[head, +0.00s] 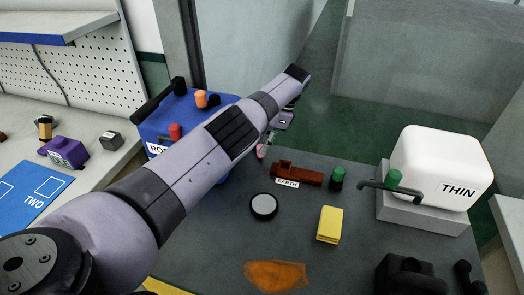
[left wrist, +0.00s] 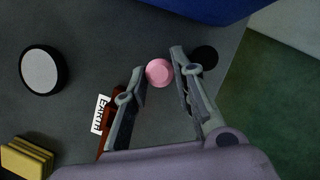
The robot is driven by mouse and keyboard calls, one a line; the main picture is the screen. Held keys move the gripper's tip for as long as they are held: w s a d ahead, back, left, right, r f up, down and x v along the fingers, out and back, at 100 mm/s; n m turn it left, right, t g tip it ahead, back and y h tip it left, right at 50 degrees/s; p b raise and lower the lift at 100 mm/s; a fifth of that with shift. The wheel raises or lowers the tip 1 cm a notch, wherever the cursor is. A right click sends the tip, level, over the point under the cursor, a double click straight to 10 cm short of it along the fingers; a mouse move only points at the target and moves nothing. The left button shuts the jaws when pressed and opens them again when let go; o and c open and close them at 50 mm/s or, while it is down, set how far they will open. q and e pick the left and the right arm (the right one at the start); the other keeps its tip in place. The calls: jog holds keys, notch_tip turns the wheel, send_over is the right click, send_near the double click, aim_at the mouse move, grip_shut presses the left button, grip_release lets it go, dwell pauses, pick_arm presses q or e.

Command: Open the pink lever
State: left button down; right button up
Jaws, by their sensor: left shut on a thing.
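The pink lever (left wrist: 159,72) shows a round pink knob in the left wrist view, between the two fingertips of my left gripper (left wrist: 161,69). My left gripper is shut on the lever near the edge of the dark grey table. In the head view a small part of the pink lever (head: 261,151) shows below my left gripper (head: 272,137), whose arm covers much of that area. The lever's base is hidden. My right gripper is not in view.
A blue box (head: 172,117) stands behind my left arm. A red-brown EARTH part (head: 297,173), a green-topped knob (head: 337,178), a round white-topped disc (head: 264,206) and a yellow block (head: 329,226) are nearby. A white THIN tank (head: 440,165) stands right.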

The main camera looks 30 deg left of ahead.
pick_arm(q)
jog(key=shift+w+d+r, duration=0.1)
dwell(0.3)
jog(key=c, duration=1.3)
grip_release()
jog(key=shift+c, duration=0.2)
notch_tip(320, 180, up, 10)
